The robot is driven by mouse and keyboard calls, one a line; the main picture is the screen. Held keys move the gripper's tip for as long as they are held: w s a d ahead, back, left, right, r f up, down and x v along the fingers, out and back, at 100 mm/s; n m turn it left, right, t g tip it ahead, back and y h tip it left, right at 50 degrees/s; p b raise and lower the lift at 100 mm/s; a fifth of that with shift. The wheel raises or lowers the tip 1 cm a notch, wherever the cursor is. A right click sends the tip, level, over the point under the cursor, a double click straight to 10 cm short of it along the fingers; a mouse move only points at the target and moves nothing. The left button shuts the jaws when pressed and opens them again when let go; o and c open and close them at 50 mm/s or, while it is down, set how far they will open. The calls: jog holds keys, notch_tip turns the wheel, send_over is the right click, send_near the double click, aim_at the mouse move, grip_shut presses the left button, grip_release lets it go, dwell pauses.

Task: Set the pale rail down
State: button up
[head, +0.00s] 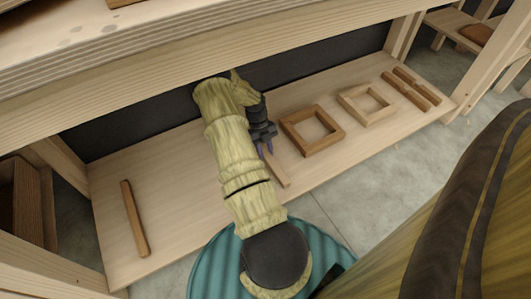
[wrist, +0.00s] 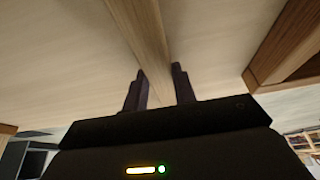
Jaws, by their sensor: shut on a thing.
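The pale rail (head: 277,172) is a narrow light wooden bar at the middle of the lower shelf board (head: 180,165), left of the square frames. My gripper (head: 267,148) is shut on it, one finger on each side. In the wrist view the rail (wrist: 142,30) runs from the top edge down between the dark fingertips of my gripper (wrist: 159,84). The rail is at or just above the board; I cannot tell whether it touches. My arm and gripper hide its far end in the head view.
A brown square frame (head: 288,128) lies right of the rail, then a pale square frame (head: 346,104) and two brown rails (head: 402,93). Another brown rail (head: 134,220) lies at far left. A thick upper shelf (head: 130,95) overhangs. The board between left rail and my arm is bare.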

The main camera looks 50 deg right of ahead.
jog(key=o, duration=1.1)
jog(key=shift+c, duration=0.2)
jog(key=p+v, duration=0.6)
jog(key=v, duration=0.6)
jog(key=shift+s+r, duration=0.1)
